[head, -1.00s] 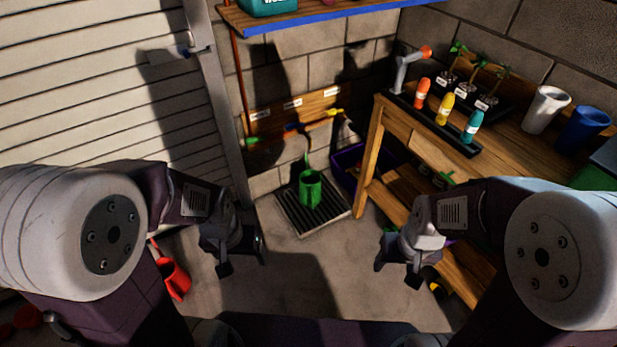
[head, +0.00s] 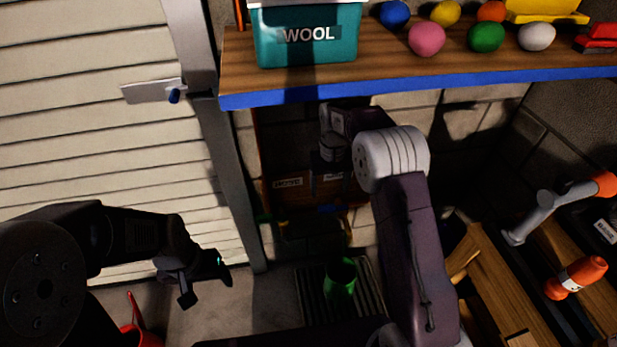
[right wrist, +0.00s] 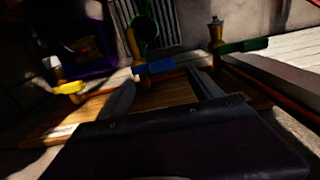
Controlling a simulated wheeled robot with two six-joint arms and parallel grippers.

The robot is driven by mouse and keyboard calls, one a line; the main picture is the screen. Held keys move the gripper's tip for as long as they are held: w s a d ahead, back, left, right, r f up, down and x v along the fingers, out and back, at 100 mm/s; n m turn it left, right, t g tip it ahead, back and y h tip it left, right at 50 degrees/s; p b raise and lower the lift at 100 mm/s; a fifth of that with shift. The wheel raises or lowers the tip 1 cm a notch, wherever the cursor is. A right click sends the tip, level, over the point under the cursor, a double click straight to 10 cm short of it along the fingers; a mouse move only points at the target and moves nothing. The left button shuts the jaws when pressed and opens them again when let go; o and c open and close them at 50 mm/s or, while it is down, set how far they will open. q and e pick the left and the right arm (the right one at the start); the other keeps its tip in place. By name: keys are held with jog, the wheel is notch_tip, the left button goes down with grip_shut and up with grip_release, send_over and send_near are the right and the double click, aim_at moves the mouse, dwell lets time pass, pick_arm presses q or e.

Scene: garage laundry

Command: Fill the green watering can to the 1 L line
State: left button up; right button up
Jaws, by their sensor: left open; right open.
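The green watering can (head: 340,283) stands on the floor grate (head: 309,292); its dark open top shows in the right wrist view (right wrist: 146,30). On the wall board (right wrist: 170,95) are taps with a blue handle (right wrist: 155,68), a yellow handle (right wrist: 68,88) and a green handle (right wrist: 243,46). My right gripper (right wrist: 163,82) is open and empty, its fingers on either side of the blue handle's line, contact unclear. In the head view the right gripper (head: 326,185) is in shadow before the board. My left gripper (head: 207,290) is open and empty, left of the can.
A shelf (head: 420,85) with a teal WOOL box (head: 307,35) and several balls overhangs the taps. A red can (head: 137,335) stands at lower left. A wooden bench (head: 490,285) is at right. A purple crate (right wrist: 88,55) stands beside the grate.

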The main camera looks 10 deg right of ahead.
aim_at(327, 206)
jog(key=shift+w+a+f, duration=0.2)
jog(key=shift+w+f, duration=0.05)
jog(key=shift+f, duration=0.05)
notch_tip(327, 206, down, 8)
jog(key=b, duration=0.4)
jog(key=shift+f, duration=0.1)
